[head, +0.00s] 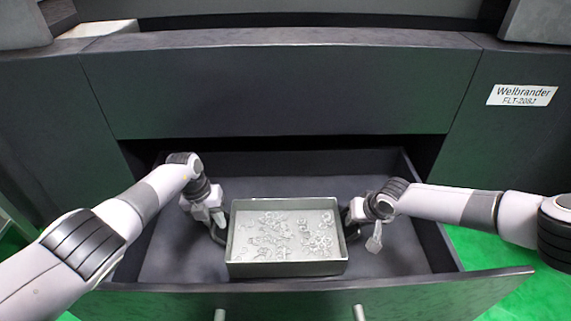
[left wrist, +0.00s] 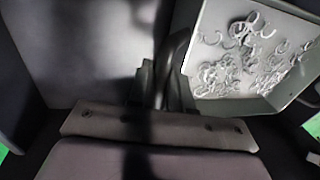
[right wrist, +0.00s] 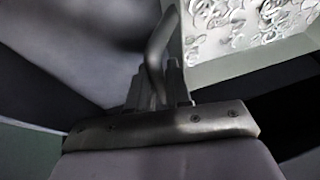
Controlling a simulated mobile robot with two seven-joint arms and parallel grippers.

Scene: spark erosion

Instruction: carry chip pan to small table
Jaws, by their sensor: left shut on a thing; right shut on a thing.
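The chip pan (head: 288,268) is a grey-green rectangular tray with curly metal chips in it, level in or just above the open drawer; I cannot tell if it touches the drawer floor. My left gripper (head: 217,228) is shut on the handle at the pan's left side. In the left wrist view the fingers (left wrist: 168,85) close on this dark handle beside the pan (left wrist: 240,104). My right gripper (head: 350,218) is shut on the right handle. In the right wrist view the fingers (right wrist: 160,85) hold that bent handle beside the pan (right wrist: 250,62). The small table is not identifiable.
The open drawer (head: 180,262) surrounds the pan, with its front panel (head: 290,298) on the near side. The dark machine body (head: 290,90) rises behind, with a label (head: 522,95) at right. Green floor (head: 540,300) shows at the right.

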